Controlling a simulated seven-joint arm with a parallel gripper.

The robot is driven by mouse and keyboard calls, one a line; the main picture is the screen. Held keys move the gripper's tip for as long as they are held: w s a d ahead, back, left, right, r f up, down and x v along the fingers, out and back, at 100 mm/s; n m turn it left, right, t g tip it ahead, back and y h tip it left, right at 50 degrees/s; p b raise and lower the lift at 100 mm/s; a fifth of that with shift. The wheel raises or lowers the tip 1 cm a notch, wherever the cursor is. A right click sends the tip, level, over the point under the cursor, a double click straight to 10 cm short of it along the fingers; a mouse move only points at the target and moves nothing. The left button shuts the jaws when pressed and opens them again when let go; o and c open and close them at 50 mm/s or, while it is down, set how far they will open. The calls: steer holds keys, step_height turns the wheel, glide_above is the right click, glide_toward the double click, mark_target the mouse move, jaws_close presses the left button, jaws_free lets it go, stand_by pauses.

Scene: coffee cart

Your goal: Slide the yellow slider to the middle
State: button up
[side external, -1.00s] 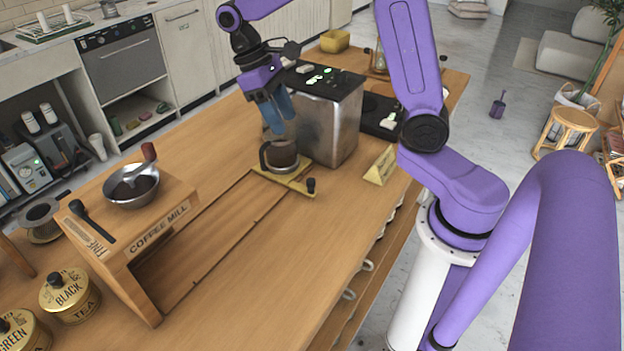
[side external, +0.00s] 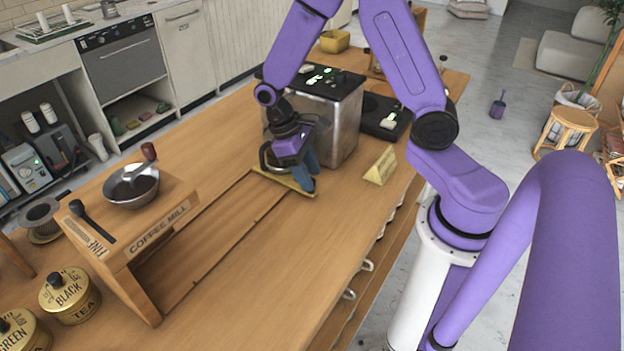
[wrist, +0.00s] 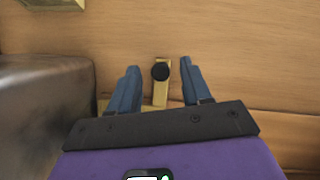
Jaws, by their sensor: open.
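The yellow slider (side external: 272,178) is a flat plate lying in the track of the wooden counter, in front of the metal machine. My gripper (side external: 306,184) is low over the knob end of the slider. In the wrist view, my gripper (wrist: 160,76) has its two blue fingers apart, one on each side of the knob, with gaps. The knob is hidden in the side view.
The metal machine (side external: 340,125) stands close behind my gripper. A yellow sign (side external: 381,166) is to the right. The wooden coffee mill stand (side external: 160,230) with a metal bowl (side external: 131,190) is at the left. The counter along the track between is clear.

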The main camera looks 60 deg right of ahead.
steer(key=shift+x, duration=1.3)
jaws_close()
steer(key=shift+a, duration=0.1)
steer(key=a, duration=1.8)
jaws_free()
steer(key=shift+d, duration=0.1)
